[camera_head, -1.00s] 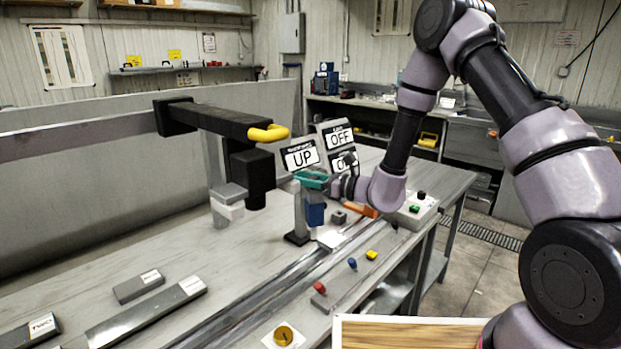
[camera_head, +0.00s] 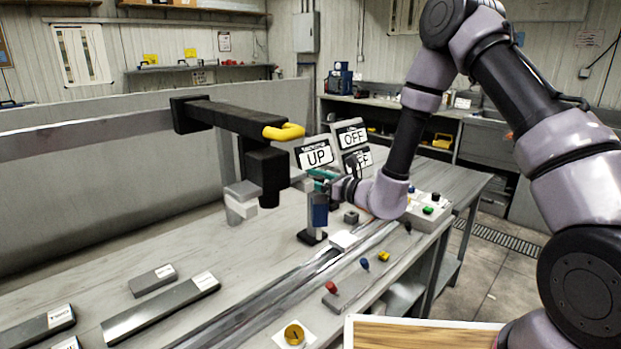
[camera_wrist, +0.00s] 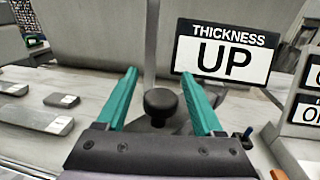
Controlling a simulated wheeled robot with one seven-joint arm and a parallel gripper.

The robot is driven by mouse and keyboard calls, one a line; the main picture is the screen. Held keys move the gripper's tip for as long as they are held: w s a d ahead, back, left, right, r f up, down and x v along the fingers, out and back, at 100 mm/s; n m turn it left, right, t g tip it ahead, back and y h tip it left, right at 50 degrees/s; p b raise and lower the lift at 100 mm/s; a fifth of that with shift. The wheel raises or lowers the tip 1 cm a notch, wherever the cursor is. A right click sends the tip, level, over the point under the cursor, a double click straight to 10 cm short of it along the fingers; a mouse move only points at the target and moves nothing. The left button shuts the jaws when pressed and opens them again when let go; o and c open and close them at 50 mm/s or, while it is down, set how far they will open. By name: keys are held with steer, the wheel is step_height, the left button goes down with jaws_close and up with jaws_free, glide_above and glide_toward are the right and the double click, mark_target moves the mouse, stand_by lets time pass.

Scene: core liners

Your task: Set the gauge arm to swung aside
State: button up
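A small gauge stand, with a grey post on a black base and a blue block (camera_head: 319,210), stands on the bench beside the rail. My gripper (camera_head: 322,175) is at the top of this stand and partly covers it in the head view. In the wrist view, my gripper's two teal fingers (camera_wrist: 165,75) are spread apart. A round black knob (camera_wrist: 160,101) shows between them, with a gap on either side. I cannot tell how far below the fingertips it is. A sign (camera_wrist: 226,52) behind it reads "THICKNESS UP"; it also shows in the head view (camera_head: 315,156).
A larger black arm with a yellow handle (camera_head: 284,131) reaches out left of the stand. Dark labelled bars (camera_head: 160,308) lie at the front left. Red, blue and yellow knobs (camera_head: 365,264) line the rail's near side. A button box (camera_head: 428,208) stands right of my gripper.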

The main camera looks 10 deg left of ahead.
steer(key=v, duration=1)
steer(key=shift+s+d, duration=0.2)
steer(key=shift+d, duration=0.15)
